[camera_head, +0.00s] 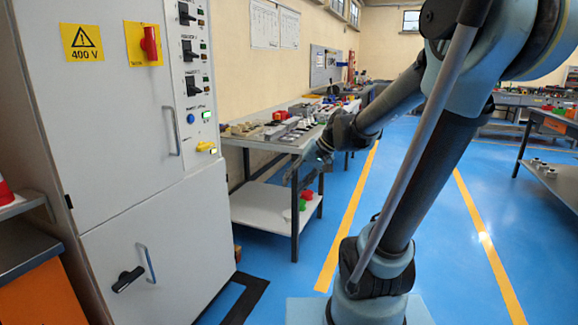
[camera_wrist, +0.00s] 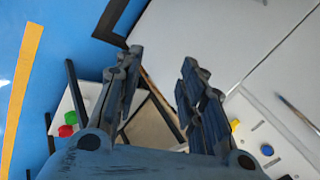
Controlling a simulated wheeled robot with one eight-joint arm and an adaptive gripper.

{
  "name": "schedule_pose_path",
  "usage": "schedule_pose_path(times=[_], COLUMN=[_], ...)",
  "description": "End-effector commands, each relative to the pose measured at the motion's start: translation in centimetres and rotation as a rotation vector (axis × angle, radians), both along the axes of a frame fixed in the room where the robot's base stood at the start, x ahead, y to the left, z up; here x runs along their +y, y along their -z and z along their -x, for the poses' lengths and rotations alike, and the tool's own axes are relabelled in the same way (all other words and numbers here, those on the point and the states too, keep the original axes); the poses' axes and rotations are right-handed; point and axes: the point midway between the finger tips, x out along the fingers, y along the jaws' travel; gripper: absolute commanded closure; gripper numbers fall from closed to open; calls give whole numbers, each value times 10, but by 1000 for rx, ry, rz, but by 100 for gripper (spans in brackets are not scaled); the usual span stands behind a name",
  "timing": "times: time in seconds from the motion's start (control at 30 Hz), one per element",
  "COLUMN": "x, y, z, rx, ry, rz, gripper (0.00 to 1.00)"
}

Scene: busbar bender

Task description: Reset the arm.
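My arm rises at the right of the head view and reaches down and left. My gripper (camera_head: 312,166) hangs in front of the workbench, right of the grey cabinet (camera_head: 105,130) and apart from it. In the wrist view the two dark fingers of my gripper (camera_wrist: 162,58) stand apart with nothing between them. The gripper is open and empty. In that view the cabinet (camera_wrist: 240,35) fills the upper right, and its switch strip (camera_wrist: 280,135) lies at the lower right.
The cabinet has a red rotary switch (camera_head: 149,43), a blue button (camera_head: 190,118) and a black door handle (camera_head: 128,279). The workbench (camera_head: 294,148) holds many small parts; red and green items lie on its lower shelf (camera_head: 262,207). Blue floor (camera_head: 450,235) is clear at right.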

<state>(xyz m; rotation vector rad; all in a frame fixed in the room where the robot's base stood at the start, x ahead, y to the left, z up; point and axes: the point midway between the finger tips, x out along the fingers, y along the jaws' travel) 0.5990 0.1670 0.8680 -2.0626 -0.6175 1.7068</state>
Motion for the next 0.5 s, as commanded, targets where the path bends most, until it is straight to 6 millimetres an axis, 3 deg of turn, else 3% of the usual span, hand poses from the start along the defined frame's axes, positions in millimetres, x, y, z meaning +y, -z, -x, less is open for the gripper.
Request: schedule_pose_path(times=[0.5], x=[-105], y=[63], z=[110], rx=[-15], ry=[47], rz=[370], gripper=[63])
